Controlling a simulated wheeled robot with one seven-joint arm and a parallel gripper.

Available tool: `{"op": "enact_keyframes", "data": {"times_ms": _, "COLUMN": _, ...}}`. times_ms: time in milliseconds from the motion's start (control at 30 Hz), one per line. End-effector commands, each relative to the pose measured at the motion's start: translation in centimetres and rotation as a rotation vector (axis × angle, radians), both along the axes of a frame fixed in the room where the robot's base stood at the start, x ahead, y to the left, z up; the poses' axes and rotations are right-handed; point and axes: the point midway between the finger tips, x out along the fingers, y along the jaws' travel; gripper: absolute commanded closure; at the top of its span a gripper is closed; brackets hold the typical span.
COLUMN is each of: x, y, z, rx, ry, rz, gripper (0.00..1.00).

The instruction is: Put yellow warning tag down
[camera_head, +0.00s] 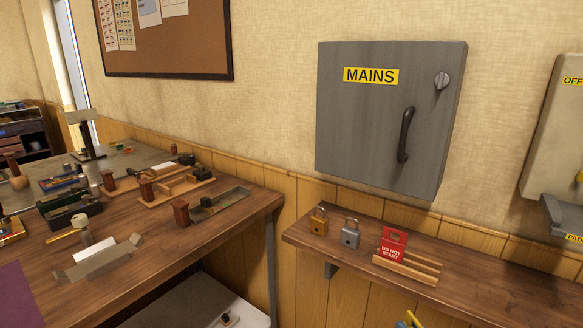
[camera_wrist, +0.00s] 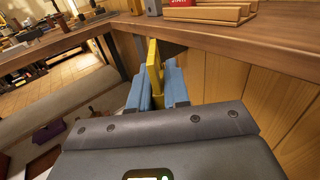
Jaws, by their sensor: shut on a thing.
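The yellow warning tag (camera_wrist: 153,62) stands edge-on between the blue fingers of my gripper (camera_wrist: 157,88) in the wrist view. My gripper is shut on it. The tag's face and any print on it cannot be read. In the head view a small yellow part of the tag (camera_head: 413,317) and the tips of my gripper (camera_head: 405,323) show at the bottom edge, in front of and below the wooden shelf (camera_head: 340,262). A slotted wooden rack (camera_head: 408,268) sits on the shelf. A red "DO NOT START" tag (camera_head: 393,245) stands upright at its left end, and the slots to the right look empty.
A brass padlock (camera_head: 318,222) and a grey padlock (camera_head: 350,234) stand left of the rack. The shelf's front edge lies just beyond my gripper. A grey MAINS box (camera_head: 385,120) hangs above. A cluttered workbench (camera_head: 140,255) is at left. The shelf's right part is clear.

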Motion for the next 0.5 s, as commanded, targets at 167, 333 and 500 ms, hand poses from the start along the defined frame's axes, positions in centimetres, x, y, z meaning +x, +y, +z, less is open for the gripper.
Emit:
{"op": "enact_keyframes", "data": {"times_ms": 167, "x": -1.4, "y": -0.8, "z": -1.5, "rx": 0.003, "ry": 0.0, "rz": -0.035, "gripper": 1.0}}
{"op": "enact_keyframes", "data": {"times_ms": 333, "x": -2.6, "y": -1.1, "z": -2.8, "rx": 0.003, "ry": -0.001, "rz": -0.063, "gripper": 1.0}}
{"op": "enact_keyframes", "data": {"times_ms": 500, "x": -3.6, "y": -1.2, "z": -3.8, "rx": 0.002, "ry": 0.0, "rz": -0.09, "gripper": 1.0}}
